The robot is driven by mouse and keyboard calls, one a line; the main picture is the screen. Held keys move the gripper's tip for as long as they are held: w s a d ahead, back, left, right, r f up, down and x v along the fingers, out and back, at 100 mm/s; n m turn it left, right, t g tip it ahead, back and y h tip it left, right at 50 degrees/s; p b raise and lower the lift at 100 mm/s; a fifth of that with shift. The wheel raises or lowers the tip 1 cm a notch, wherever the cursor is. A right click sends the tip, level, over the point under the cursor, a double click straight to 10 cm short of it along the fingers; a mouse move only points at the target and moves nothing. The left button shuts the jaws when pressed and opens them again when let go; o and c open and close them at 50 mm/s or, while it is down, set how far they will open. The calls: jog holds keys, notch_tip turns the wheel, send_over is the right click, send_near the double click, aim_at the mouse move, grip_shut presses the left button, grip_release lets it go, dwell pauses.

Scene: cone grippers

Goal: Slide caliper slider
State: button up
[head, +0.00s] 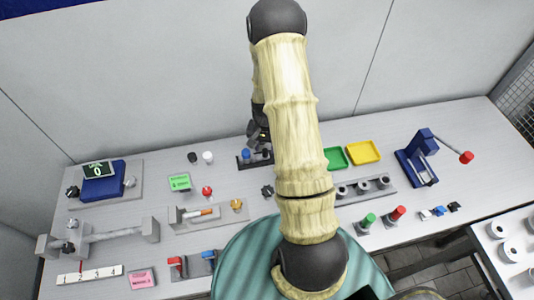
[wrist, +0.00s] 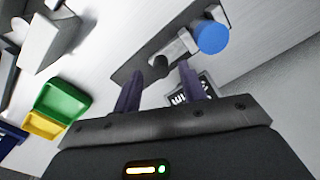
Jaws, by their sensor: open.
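A grey rail between two upright end blocks (head: 104,234) lies at the left front of the bench in the head view and may be the caliper. That plate carries a blue round cap (wrist: 211,37) and grey metal parts (wrist: 172,50). In the head view my gripper (head: 259,135) is above the blue-capped fixture, partly hidden by my arm.
A white number strip (head: 90,274) lies in front of the rail. A blue device with a display (head: 102,186) stands behind it. Green (head: 336,157) and yellow (head: 363,152) trays and a blue press (head: 416,165) are to the right. The grey back wall is close behind my gripper.

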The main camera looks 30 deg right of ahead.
aim_at(260, 155)
notch_tip(260, 155, down, 2)
jog(key=shift+w+f+b, duration=0.1)
jog(key=shift+f+b, duration=0.1)
jog(key=shift+b, duration=0.3)
jog(key=shift+r, duration=0.1)
